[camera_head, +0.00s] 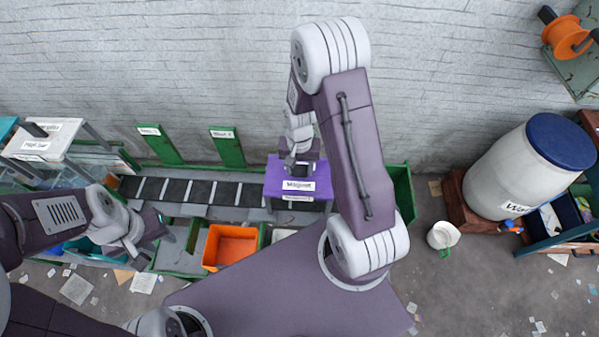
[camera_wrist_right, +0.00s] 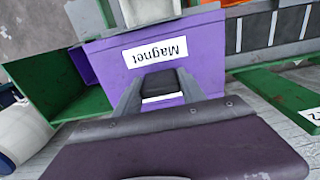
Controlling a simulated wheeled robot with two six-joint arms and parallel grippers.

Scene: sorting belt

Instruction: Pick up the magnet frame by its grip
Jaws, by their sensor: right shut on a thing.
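The magnet frame (camera_head: 283,193) is a purple block with a white "Magnet" label, standing over the belt in the head view. It also fills the middle of the right wrist view (camera_wrist_right: 206,68). Its dark grip (camera_wrist_right: 160,84) is on top, between the fingers of my right gripper (camera_wrist_right: 160,92). My right gripper (camera_head: 300,166) is shut on this grip, coming from above. In the head view the grip is mostly hidden by the gripper and arm. My left gripper (camera_head: 152,240) is at the left, apart from the frame, with its fingers spread and nothing visible between them.
The dark slatted belt (camera_head: 190,191) runs left from the frame. An orange bin (camera_head: 230,246) stands in front of it. A green bin (camera_head: 402,195) is right of the frame, partly behind my right arm. A white barrel with blue lid (camera_head: 520,170) stands at the right.

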